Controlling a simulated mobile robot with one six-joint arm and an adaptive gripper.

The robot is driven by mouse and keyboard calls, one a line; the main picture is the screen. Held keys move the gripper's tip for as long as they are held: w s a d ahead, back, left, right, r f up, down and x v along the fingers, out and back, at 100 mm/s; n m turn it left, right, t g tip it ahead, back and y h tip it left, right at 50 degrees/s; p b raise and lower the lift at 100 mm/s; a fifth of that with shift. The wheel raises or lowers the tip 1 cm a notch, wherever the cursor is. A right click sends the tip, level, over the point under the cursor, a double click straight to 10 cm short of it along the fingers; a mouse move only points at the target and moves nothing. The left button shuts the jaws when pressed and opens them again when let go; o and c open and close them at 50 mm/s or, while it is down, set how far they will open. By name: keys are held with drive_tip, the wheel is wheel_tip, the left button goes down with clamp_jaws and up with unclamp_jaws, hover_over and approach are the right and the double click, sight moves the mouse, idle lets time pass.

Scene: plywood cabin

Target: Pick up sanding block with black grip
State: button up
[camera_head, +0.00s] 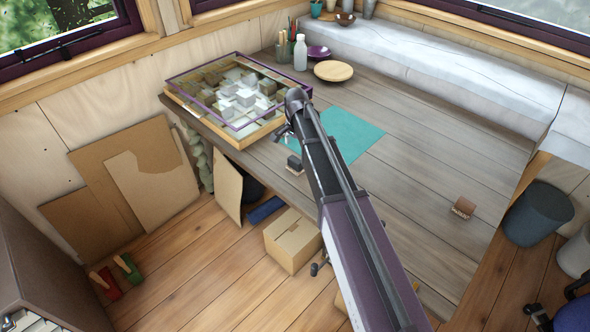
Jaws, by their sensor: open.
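A small block with a dark grip on top and a paler base, which looks like the sanding block with black grip (294,164), sits on the wooden table near its left front edge. It is just left of my arm and in front of the teal mat (350,135). My gripper (283,133) is small in the view, below the wrist at the far end of my arm. It is open and appears empty, a little above and left of the block in the picture. My arm hides part of the table and mat.
A purple-framed glass-topped case (178,92) stands on the table at the left. A brown block (463,207) lies at the right. A wooden disc (333,71), purple bowl (318,52) and white bottle (300,52) stand behind. The table's middle right is clear.

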sight(295, 159)
drive_tip(key=shift+f+b, duration=1.2)
drive_tip(key=shift+f, duration=0.3)
drive_tip(key=shift+a+f+b, duration=0.15)
drive_tip(key=shift+f+b, duration=2.45)
drive_tip(key=c, duration=1)
drive_tip(key=shift+r, duration=0.25)
wheel_tip(295, 159, up, 10)
drive_tip(key=p, duration=1)
drive_tip(key=shift+f, duration=0.2)
